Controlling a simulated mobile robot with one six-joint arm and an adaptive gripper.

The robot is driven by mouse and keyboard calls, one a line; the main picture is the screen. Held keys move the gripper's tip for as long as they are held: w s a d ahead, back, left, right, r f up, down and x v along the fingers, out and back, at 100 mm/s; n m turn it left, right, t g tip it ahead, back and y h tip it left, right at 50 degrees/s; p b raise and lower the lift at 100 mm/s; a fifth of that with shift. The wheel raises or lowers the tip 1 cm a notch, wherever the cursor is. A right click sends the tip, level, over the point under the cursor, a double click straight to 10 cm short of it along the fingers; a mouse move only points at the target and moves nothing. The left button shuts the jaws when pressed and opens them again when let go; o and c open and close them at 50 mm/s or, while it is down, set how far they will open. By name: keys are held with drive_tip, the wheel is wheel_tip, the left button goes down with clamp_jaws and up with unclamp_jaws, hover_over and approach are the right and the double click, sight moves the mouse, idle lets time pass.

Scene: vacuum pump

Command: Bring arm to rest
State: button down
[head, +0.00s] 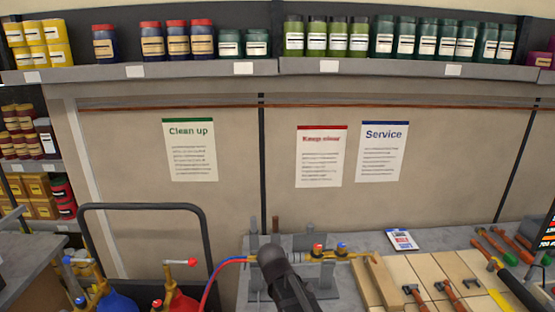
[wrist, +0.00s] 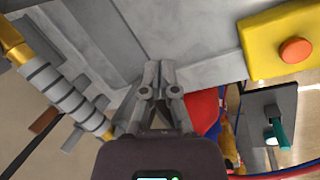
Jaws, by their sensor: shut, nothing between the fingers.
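My gripper (wrist: 159,70) shows in the wrist view with its two grey fingers close together and nothing between them. It is over a grey metal surface (wrist: 205,40); I cannot tell the gap below it. In the head view my dark arm comes up from the bottom middle in front of the grey pump equipment (head: 328,272) on the bench and hides part of it. My fingers cannot be made out there. A brass fitting with red and blue caps (head: 318,250) sits on this equipment.
A yellow box with an orange button (wrist: 295,50) and a ribbed grey pipe (wrist: 65,98) flank my gripper in the wrist view. Red and blue hoses (head: 217,272) run left of my arm. Wooden boards (head: 440,275) with tools lie right. A shelf (head: 190,70) with jars spans above.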

drive_tip(key=s+d+f+m+g+y+b, duration=0.1)
drive_tip(key=s+d+f+m, duration=0.1)
drive_tip(key=s+d+m, duration=0.2)
drive_tip(key=s+d+f+m+g+y+b, duration=0.1)
drive_tip(key=s+d+m, duration=0.3)
drive_tip(key=d+m, duration=0.4)
drive_tip(key=shift+s+d+f+m+b, duration=0.15)
drive_tip(key=shift+d+f+m+b, duration=0.4)
drive_tip(key=shift+d, duration=0.95)
